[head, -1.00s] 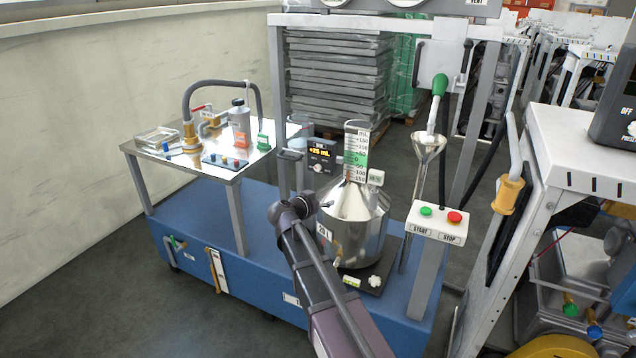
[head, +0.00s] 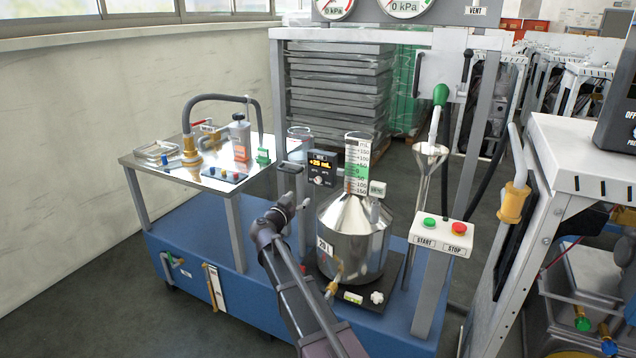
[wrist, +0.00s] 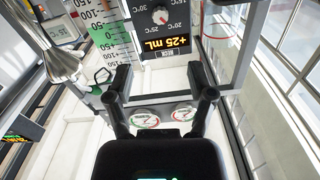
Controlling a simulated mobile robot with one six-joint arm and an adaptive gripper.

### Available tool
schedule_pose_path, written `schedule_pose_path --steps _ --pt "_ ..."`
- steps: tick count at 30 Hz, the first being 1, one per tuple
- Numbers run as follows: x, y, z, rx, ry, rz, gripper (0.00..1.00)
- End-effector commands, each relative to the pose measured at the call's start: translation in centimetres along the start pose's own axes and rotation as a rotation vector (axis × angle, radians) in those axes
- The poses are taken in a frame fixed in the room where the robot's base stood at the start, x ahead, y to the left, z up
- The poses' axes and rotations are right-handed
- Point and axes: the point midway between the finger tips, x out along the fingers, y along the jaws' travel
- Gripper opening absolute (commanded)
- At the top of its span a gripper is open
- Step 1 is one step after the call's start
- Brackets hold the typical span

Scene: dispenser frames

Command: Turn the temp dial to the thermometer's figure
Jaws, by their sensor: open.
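The thermometer (head: 377,188) is a small white box by the graduated neck of the steel vessel (head: 352,240). It also shows at the wrist view's upper left (wrist: 62,31), but its figure is too small to read surely. My gripper (head: 298,186) is open and empty, in front of the box; its fingers (wrist: 158,85) are apart and clear of the dial.
The graduated neck (head: 357,160) stands close right of the box, with a funnel (head: 430,150) beyond it. A START/STOP panel (head: 441,235) is at front right. A metal side table (head: 205,180) with fittings is at left. A frame post (head: 283,120) stands behind my gripper.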

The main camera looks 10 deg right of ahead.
Motion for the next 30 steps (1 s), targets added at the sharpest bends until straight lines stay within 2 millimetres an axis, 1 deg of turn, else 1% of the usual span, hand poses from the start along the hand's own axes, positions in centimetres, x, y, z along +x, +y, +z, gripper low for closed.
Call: schedule_pose_path --steps 5,8,21,27,30 --pt "1.4 -0.1 0.0 0.000 0.000 0.002 0.70" --pt "2.6 0.0 0.0 0.000 0.000 0.003 0.70" --pt "9.4 0.0 0.0 0.000 0.000 0.003 0.70" --pt "11.9 0.0 0.0 0.000 0.000 0.003 0.70" --pt "12.8 0.1 0.0 0.000 0.000 0.003 0.70"
